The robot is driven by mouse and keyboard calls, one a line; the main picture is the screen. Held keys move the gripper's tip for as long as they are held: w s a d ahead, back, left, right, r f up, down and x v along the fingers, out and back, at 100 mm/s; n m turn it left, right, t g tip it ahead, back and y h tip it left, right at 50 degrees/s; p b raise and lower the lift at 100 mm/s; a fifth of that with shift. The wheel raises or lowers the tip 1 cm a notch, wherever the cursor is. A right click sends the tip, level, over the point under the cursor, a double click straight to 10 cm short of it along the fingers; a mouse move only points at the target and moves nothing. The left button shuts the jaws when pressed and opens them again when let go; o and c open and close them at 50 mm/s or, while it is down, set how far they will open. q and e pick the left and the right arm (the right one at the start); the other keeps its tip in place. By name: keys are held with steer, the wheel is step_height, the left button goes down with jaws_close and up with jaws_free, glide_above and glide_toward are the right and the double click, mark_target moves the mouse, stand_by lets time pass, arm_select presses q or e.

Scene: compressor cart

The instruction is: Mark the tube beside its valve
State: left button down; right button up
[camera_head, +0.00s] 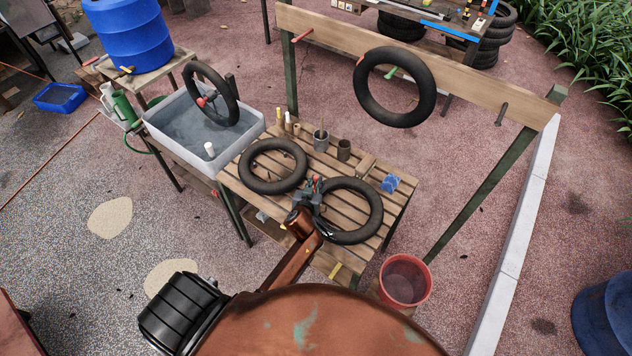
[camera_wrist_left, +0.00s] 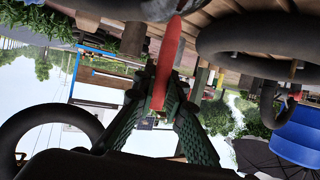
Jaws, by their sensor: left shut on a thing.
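My left gripper (camera_head: 313,188) is over the slatted bench, shut on a red stick-like marker (camera_wrist_left: 166,65), which shows between its green fingers in the left wrist view. The gripper is at the left edge of a black tube (camera_head: 372,217) lying on the bench's right part. I cannot tell whether the marker touches this tube, and I cannot make out its valve. A second black tube (camera_head: 262,187) lies just left of the gripper. My right gripper is not in view.
The water tub (camera_head: 159,140) stands left of the bench (camera_head: 228,177). Cups (camera_head: 320,142), pale sticks and a blue item (camera_head: 390,183) stand along the bench's back. A red bucket (camera_head: 405,281) is at the right front. The rail (camera_head: 330,32) runs behind.

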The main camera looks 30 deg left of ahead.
arm_select(q)
steer(key=shift+f+b, duration=0.3)
steer(key=shift+f, duration=0.1)
steer(key=shift+s+r, duration=0.1)
steer(key=shift+s, duration=0.15)
steer(key=shift+s+d+f, duration=0.1)
steer(key=shift+s+f, duration=0.1)
steer(key=shift+s, duration=0.05)
stand_by(0.3)
steer(key=shift+s, duration=0.35)
steer(key=shift+s+d+p, duration=0.1)
steer(key=shift+s+p, duration=0.1)
steer(key=shift+p, duration=0.2)
steer(key=shift+w, duration=0.1)
steer(key=shift+w+r, duration=0.2)
steer(key=shift+w, duration=0.25)
steer(key=shift+w+f, duration=0.1)
steer(key=shift+w, duration=0.15)
steer(key=shift+w+a, duration=0.2)
steer(key=shift+w, duration=0.1)
